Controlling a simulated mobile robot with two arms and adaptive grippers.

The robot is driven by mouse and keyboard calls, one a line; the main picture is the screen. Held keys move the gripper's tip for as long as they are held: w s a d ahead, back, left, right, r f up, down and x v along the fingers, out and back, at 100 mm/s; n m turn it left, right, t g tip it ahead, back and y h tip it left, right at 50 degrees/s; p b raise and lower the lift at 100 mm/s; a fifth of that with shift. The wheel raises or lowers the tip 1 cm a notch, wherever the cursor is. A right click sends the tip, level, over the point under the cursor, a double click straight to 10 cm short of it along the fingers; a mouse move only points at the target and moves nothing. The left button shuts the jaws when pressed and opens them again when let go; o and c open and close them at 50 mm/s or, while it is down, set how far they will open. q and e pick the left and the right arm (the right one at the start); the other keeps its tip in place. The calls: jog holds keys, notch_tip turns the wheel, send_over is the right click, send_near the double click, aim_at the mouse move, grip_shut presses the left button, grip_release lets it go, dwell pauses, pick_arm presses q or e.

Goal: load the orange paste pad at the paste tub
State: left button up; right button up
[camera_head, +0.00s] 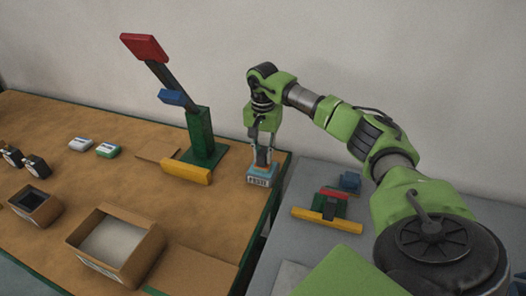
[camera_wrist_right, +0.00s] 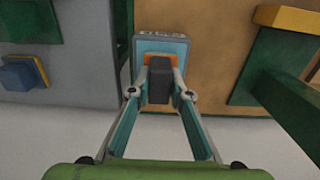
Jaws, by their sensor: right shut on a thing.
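The paste tub (camera_head: 260,181) is a small blue-grey box with lettering on its front, near the right edge of the brown table. It also shows at the top of the right wrist view (camera_wrist_right: 178,45). My right gripper (camera_head: 263,148) points down over the tub and is shut on the dark grip of the orange paste pad. In the right wrist view that grip (camera_wrist_right: 159,82) sits between the fingers, with the orange pad (camera_wrist_right: 149,58) beyond it. The pad lies at the tub's top. I cannot tell whether it touches the paste. My left gripper is out of view.
A green post stand (camera_head: 200,135) with red and blue blocks and a yellow bar (camera_head: 187,171) stands left of the tub. A cardboard box (camera_head: 150,250) is at the front. A grey table (camera_head: 290,220) with colored blocks (camera_head: 330,205) is to the right.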

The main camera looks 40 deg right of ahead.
aim_at(263, 151)
dwell(0.6)
jog(key=shift+r+p, duration=2.85)
jog(key=shift+r, duration=0.65)
jog(key=shift+f, duration=0.1)
